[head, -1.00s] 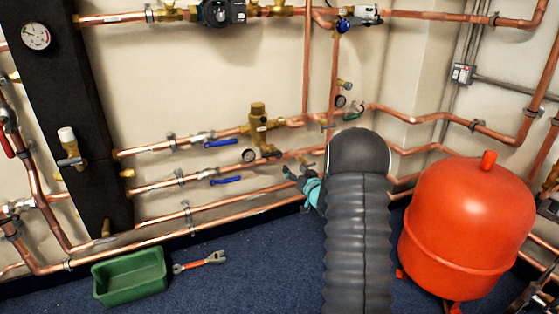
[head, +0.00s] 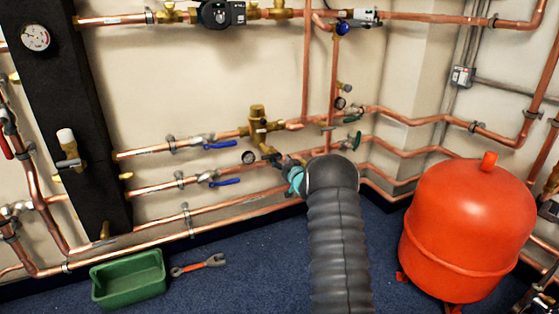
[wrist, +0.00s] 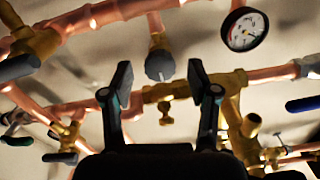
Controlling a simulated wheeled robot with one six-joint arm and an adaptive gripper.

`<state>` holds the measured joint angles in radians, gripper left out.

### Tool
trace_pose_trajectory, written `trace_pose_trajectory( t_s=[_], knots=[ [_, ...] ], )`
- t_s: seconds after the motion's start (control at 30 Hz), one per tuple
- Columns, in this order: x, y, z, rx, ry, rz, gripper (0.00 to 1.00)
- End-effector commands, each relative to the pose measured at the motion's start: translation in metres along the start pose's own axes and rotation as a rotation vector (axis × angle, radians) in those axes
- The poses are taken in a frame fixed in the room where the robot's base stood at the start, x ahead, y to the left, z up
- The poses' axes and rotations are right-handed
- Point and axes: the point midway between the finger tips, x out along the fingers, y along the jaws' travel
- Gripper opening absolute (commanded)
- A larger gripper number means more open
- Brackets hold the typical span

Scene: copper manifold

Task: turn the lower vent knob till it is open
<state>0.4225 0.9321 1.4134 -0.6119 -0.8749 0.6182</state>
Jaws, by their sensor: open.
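In the wrist view, a round grey knob (wrist: 160,66) on a brass stem hangs below a copper pipe. It lies between the fingertips in the picture and looks like the vent knob, though I cannot tell which vent it is. My gripper (wrist: 160,75) is open, with one dark finger on each side of the knob. I see no clear contact, and the depth gap is hard to judge. In the head view, my gripper (head: 278,162) is by the brass fittings on the lower pipes. My arm and gripper hide the knob there.
A pressure gauge (wrist: 245,30) is close to the right of the fingers. A brass fitting (wrist: 168,94) lies behind them. Blue lever handles (head: 226,181) stick out along the pipes to the left. A red tank (head: 468,230) stands at right, and a green tray (head: 128,278) on the floor.

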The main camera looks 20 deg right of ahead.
Motion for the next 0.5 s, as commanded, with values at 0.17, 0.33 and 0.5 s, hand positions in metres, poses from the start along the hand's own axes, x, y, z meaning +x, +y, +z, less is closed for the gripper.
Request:
trace_pose_trajectory(
  t_s=[0.17,0.33,0.5],
  knots=[
    [0.012,0.0,0.0,0.001,0.0,0.0,0.6],
    [0.015,0.0,0.0,0.001,0.0,0.001,0.6],
    [0.015,0.0,0.0,0.001,0.0,0.001,0.6]
  ],
)
